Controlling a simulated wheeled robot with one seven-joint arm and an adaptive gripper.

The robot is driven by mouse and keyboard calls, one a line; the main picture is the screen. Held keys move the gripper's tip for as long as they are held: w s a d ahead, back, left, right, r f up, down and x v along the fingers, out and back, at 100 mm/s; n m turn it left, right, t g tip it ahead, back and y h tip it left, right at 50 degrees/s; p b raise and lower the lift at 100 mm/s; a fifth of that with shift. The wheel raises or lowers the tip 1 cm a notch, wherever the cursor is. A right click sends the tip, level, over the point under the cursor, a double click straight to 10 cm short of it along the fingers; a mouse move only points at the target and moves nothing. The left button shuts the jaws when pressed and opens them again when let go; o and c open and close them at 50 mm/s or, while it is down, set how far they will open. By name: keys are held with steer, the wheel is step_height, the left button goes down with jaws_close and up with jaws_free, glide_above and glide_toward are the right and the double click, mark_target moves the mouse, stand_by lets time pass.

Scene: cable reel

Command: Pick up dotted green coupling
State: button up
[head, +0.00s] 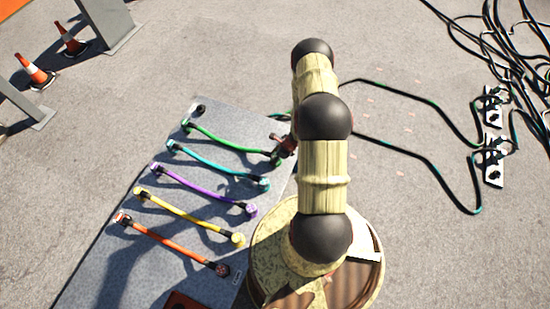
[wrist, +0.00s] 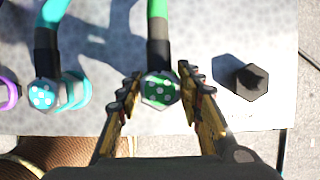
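The dotted green coupling (wrist: 161,91) is the end of a green cable (head: 230,144). It has a dark green face with white dots and a black sleeve behind it. In the wrist view my gripper (wrist: 158,82) is open, with one finger on each side of the coupling. Whether the fingers touch it I cannot tell.
A teal dotted coupling (wrist: 43,95) lies to the left, and a black hexagonal piece (wrist: 248,79) to the right. Purple (head: 205,188), yellow (head: 190,217) and orange (head: 172,244) cables lie on the grey board (head: 90,270). Loose black cables (head: 500,40) lie at the far right.

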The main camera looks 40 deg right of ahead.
steer(key=c, duration=0.8)
steer(key=shift+r, duration=0.1)
